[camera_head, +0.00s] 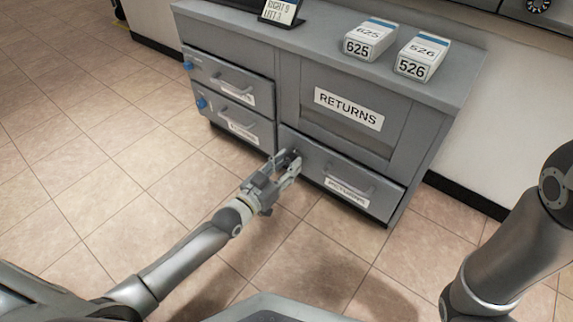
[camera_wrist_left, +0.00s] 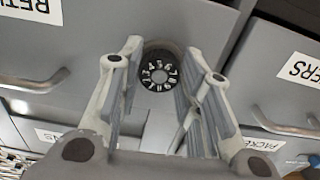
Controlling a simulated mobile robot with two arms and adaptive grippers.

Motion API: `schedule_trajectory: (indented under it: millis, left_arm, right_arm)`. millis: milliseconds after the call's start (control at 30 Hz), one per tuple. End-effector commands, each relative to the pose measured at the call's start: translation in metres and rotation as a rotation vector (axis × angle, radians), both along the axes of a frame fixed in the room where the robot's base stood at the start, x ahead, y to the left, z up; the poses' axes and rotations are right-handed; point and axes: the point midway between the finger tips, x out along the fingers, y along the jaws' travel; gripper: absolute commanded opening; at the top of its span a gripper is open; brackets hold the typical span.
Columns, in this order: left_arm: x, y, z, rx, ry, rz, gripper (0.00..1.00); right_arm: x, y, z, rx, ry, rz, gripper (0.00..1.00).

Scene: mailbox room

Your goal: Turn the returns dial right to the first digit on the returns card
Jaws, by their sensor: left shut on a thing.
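The returns dial (camera_wrist_left: 159,76) is a black round knob with white digits on the front of the lower right drawer (camera_head: 312,171), near its left end. My left gripper (camera_head: 292,162) is shut on the dial, one finger on each side, and largely hides it in the head view. In the left wrist view the fingers (camera_wrist_left: 158,88) flank the dial, and its digits appear around the rim. The card (camera_head: 280,11) stands on the cabinet top; it seems to read RIGHT and LEFT, each with a small digit that is hard to read. My right gripper is out of view.
The grey cabinet (camera_head: 290,85) has a RETURNS panel (camera_head: 347,108) above the dial's drawer and two drawers with blue knobs at left. Boxes marked 625 (camera_head: 366,38) and 526 (camera_head: 422,57) stand on top. The tiled floor (camera_head: 100,180) in front is clear.

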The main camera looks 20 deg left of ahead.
Motion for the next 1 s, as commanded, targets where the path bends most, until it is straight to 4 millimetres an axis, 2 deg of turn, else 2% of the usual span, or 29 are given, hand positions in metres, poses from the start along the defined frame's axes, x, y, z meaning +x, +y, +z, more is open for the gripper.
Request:
schedule_trajectory:
  millis: [367, 700, 1000]
  left_arm:
    - [0.000, 0.000, 0.002, 0.066, -0.022, 0.000, 0.09]
    - [0.000, 0.000, 0.004, 0.302, -0.105, 0.000, 0.09]
    - [0.000, 0.000, 0.003, 0.528, -0.190, -0.001, 0.09]
  right_arm:
    - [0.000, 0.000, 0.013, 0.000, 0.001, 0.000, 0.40]
    - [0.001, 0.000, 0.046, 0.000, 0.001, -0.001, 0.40]
    - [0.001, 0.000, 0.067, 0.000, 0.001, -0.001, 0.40]
